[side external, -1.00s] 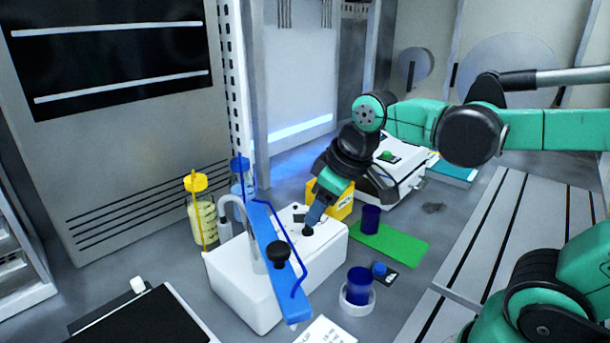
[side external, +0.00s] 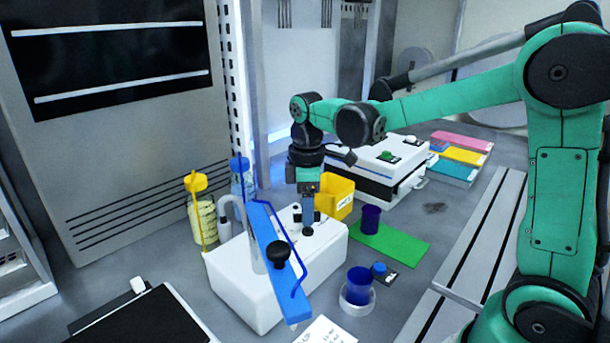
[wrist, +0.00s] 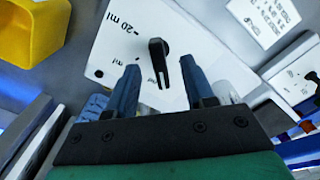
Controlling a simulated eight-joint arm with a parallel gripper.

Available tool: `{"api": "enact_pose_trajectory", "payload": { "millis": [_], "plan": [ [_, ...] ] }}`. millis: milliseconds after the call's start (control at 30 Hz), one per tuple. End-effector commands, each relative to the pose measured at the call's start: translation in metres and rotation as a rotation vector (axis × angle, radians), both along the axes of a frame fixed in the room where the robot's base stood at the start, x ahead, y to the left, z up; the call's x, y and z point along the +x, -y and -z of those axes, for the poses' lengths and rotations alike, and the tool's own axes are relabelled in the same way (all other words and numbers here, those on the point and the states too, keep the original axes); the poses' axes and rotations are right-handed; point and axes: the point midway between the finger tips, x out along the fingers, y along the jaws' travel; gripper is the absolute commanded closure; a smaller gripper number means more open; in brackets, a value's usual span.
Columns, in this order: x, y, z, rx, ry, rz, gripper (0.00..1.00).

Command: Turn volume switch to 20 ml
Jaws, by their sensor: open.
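The white box (side external: 250,294) with the volume switch stands on the bench. The black volume switch (wrist: 158,52) is a small lever knob on its white top, seen in the wrist view. A "20 ml" label is printed to its upper left; a second, partly readable "ml" label is nearer, to its left. I cannot tell which mark the lever points at. My gripper (wrist: 160,72) is open, one blue-grey finger on each side of the knob, with gaps visible. In the side view my gripper (side external: 308,224) points straight down at the box top, its fingers hiding most of the knob.
A blue bar (side external: 268,234) with a black knob crosses above the box, close left of my gripper. A yellow bin (side external: 338,198) stands behind. A green mat (side external: 400,246) with a dark blue cup (side external: 371,219) lies right. Yellow-capped (side external: 203,222) and blue-capped bottles stand left.

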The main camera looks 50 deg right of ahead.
Motion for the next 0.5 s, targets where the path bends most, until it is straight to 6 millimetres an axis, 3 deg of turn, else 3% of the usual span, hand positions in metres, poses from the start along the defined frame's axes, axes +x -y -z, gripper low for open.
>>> {"api": "enact_pose_trajectory", "payload": {
  "millis": [333,367,500],
  "plan": [
    [-0.0002,-0.0001,0.006,-0.001,0.001,0.001,0.53],
    [-0.0002,-0.0001,0.006,-0.001,0.001,0.001,0.58],
    [-0.0002,-0.0001,0.0059,-0.001,0.001,0.001,0.98]
  ]
}}
